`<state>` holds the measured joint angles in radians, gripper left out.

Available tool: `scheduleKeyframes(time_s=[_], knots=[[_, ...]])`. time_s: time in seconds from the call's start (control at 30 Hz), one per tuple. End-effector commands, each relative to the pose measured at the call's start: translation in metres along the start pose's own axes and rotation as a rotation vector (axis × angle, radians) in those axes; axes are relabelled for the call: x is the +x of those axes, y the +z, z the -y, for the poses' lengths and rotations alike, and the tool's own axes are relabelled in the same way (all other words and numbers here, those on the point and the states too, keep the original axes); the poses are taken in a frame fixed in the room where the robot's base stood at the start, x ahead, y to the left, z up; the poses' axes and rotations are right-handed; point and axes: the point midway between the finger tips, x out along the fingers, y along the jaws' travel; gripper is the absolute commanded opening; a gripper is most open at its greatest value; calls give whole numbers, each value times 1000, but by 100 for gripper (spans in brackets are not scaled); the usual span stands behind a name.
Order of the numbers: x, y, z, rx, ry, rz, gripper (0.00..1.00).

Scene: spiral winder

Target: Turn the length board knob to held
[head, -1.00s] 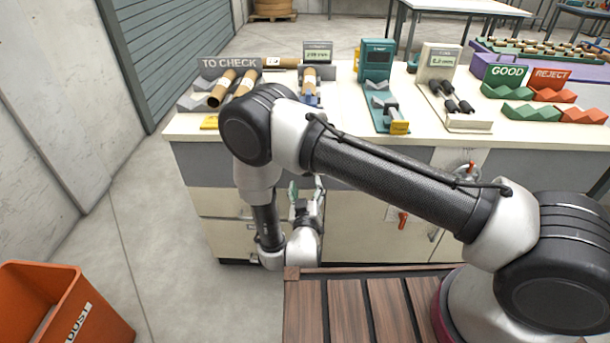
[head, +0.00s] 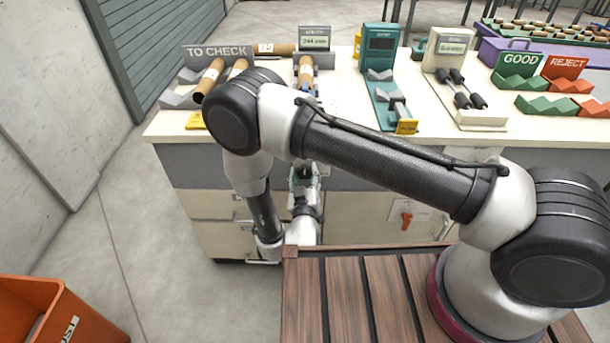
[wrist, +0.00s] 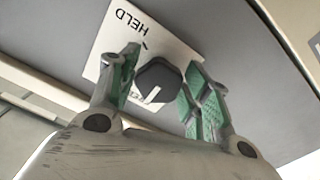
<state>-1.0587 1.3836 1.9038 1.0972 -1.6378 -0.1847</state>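The length board knob (wrist: 158,80) is a dark, faceted knob on a white plate (wrist: 102,38) in the wrist view. The word HELD reads upside down at the plate's upper part. A white line on the knob points down-left, away from HELD, toward a second label mostly covered. My gripper (wrist: 162,62) has its green-padded fingers on either side of the knob, spread, with a gap visible at the left; contact at the right is unclear. In the head view my gripper (head: 305,178) is at the bench front, and my arm hides the knob.
The length board display (head: 314,38) stands on the bench top behind a cardboard tube (head: 305,72). A red handle (head: 406,219) sits on the bench front to the right. An orange bin (head: 55,315) is at lower left. Floor left of the bench is clear.

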Motion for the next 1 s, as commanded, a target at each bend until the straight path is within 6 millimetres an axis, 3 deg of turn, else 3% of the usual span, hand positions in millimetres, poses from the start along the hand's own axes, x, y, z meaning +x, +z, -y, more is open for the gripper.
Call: scheduleKeyframes(time_s=[0.03,0.13,0.57,1.0], knots=[[0,0,0,0,0,0,32],[0,0,0,0,0,0,15],[0,0,0,77,0,0,15],[0,0,2,440,0,0,15]])
